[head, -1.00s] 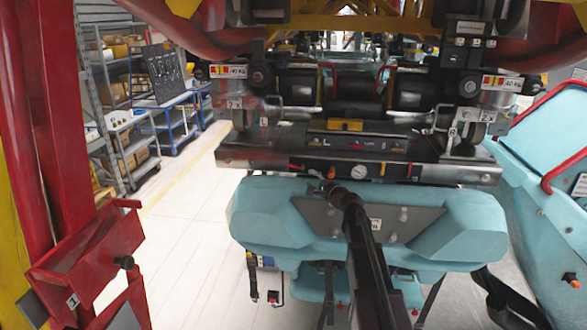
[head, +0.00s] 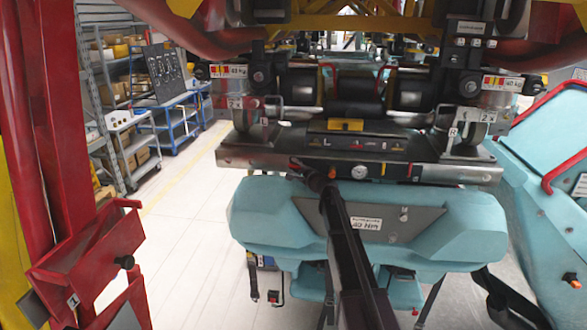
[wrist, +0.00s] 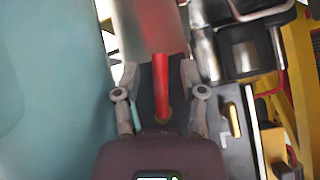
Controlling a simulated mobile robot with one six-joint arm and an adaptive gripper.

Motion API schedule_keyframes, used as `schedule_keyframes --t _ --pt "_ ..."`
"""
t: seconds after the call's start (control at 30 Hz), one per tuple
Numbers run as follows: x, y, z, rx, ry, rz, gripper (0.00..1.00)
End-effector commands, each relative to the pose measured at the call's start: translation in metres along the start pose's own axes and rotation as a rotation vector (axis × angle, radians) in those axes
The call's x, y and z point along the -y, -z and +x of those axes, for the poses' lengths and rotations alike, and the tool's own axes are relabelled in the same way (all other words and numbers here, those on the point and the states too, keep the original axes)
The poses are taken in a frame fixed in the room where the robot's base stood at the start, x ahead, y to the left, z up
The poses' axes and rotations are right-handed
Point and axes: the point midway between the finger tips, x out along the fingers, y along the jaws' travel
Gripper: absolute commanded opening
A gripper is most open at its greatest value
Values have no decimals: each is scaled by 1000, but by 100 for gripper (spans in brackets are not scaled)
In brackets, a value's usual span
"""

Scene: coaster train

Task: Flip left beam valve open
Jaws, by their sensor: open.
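In the wrist view a red lever (wrist: 160,85), apparently the left beam valve's handle, stands between the two spread fingers of my gripper (wrist: 160,75). The fingers are open, with a gap visible on either side of the lever; I cannot tell whether either touches it. In the head view my gripper (head: 306,168) is at the front face of the metal beam (head: 440,171), left of a round white gauge (head: 358,171). It is small and dark there, and it hides the lever.
The teal padded seat part (head: 270,215) with a grey plate (head: 372,223) lies just below the beam. Another teal seat with a red bar (head: 565,165) is at right. A red frame post (head: 70,130) stands at left. Open floor (head: 185,240) lies between.

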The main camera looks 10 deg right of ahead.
Motion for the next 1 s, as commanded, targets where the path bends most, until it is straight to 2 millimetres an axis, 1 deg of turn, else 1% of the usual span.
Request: schedule_keyframes --t 0.23,0.27,0.3,0.37,0.4,0.43,0.77,1.0 --pt "0 0 0 -1 0 0 53" --pt "0 0 0 -1 0 0 47" --pt "0 0 0 -1 0 0 35" --pt "0 0 0 -1 0 0 18" --pt "0 0 0 -1 0 0 6" --pt "0 0 0 -1 0 0 0" --pt "1 0 0 -3 -9 -10 0" --pt "0 0 0 -20 -67 -73 0"
